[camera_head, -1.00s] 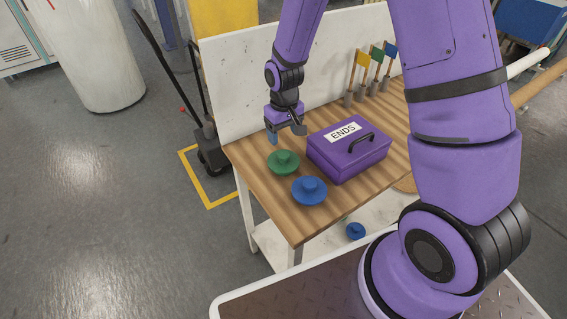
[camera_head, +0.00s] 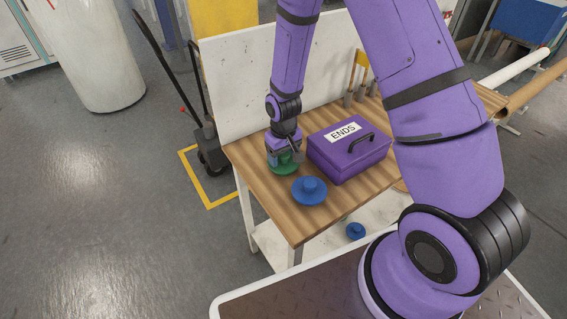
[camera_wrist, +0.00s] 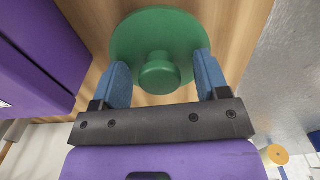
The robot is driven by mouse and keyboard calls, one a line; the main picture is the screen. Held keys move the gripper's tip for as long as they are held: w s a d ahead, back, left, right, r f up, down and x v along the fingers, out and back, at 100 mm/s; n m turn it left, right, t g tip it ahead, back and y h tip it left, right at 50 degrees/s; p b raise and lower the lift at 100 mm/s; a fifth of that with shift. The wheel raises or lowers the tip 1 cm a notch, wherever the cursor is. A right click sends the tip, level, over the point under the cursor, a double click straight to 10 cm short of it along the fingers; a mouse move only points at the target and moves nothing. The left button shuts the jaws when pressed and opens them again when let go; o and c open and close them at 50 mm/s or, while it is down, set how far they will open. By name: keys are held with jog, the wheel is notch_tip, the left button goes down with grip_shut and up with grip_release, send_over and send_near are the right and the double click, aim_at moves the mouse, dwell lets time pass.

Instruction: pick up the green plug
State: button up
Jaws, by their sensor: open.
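The green plug (camera_head: 285,168) lies on the wooden bench top, a round disc with a raised knob. In the wrist view the plug (camera_wrist: 129,39) is at the top centre, its knob toward me. My gripper (camera_head: 283,156) is right over the plug in the head view and hides part of it. In the wrist view my gripper's two blue fingers (camera_wrist: 160,82) are open, one on each side of the knob, with gaps visible between them and it.
A purple box labelled ENDS (camera_head: 350,160) stands just right of the plug. A blue plug (camera_head: 309,191) lies in front of it. Another blue plug (camera_head: 355,231) is on the lower shelf. A white back panel (camera_head: 240,85) rises behind the bench top (camera_head: 285,222).

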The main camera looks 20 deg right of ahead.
jog(key=shift+c, duration=0.2)
jog(key=c, duration=0.8)
jog(key=shift+o, duration=0.2)
jog(key=shift+r, duration=0.15)
